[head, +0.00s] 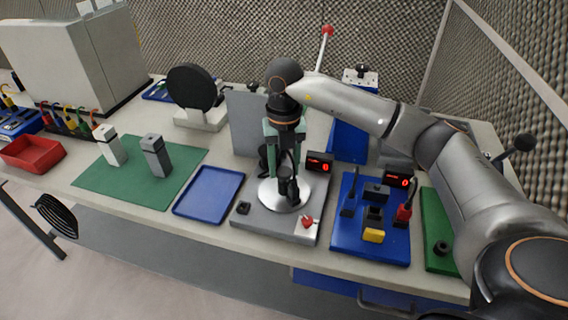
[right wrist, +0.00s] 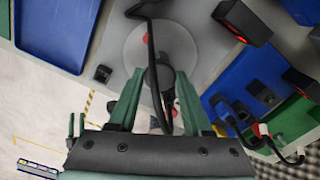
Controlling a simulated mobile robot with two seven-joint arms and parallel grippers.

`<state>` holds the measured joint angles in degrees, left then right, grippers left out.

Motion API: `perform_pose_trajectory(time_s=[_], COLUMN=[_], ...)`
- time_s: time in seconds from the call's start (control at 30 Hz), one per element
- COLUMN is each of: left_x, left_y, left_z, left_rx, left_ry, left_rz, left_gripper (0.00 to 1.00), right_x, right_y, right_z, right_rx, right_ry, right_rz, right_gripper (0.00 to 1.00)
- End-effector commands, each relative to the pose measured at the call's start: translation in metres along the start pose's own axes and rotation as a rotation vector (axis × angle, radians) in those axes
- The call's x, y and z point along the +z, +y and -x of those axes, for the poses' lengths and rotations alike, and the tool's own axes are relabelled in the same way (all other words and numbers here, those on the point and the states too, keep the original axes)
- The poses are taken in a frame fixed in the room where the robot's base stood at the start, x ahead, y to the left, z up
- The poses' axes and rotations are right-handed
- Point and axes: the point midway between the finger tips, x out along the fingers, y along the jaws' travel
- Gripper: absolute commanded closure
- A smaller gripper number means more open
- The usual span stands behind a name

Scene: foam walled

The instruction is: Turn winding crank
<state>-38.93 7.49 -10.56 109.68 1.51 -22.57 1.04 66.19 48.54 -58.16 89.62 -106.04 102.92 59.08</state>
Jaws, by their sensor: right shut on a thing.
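The winding crank stands on a grey base plate (head: 262,222) near the bench's front edge, in the middle of the head view. It has a pale round disc (head: 272,199) with dark crank parts above it. My right gripper (head: 284,172) points down over the disc and is shut on the dark crank handle. In the right wrist view, the handle (right wrist: 158,76) sits between the two green fingers (right wrist: 158,105), with the disc (right wrist: 133,50) beyond. The gripper hides part of the crank in the head view. My left gripper is out of view.
A red-digit display (head: 319,162) stands just right of the crank. A blue tray (head: 209,194) lies to its left, a blue fixture board (head: 345,238) to its right. A grey upright panel (head: 246,122) is behind. A green mat (head: 125,190) carries two grey blocks.

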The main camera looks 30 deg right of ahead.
Motion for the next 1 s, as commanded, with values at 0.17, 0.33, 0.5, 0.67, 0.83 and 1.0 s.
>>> perform_pose_trajectory(time_s=[0.17, 0.33, 0.5, 0.67, 0.83, 1.0], left_x=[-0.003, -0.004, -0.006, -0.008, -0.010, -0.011], left_y=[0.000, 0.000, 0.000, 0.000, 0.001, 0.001], left_z=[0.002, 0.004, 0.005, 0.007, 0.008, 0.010], left_rx=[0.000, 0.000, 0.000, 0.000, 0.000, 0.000], left_ry=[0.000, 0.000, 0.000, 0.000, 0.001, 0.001], left_rz=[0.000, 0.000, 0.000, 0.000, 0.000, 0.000], left_gripper=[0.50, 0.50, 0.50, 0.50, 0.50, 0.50], right_x=[-0.001, -0.001, -0.001, -0.001, -0.001, -0.001], right_y=[0.000, 0.000, 0.000, 0.000, 0.000, 0.000], right_z=[0.000, 0.000, 0.000, -0.001, -0.001, 0.000], right_rx=[-0.002, -0.002, -0.002, -0.002, -0.002, -0.002], right_ry=[0.003, 0.003, 0.004, 0.004, 0.004, 0.004], right_rz=[-0.089, -0.174, -0.258, -0.338, -0.422, -0.507], right_gripper=[1.00, 1.00, 1.00, 1.00, 1.00, 1.00])
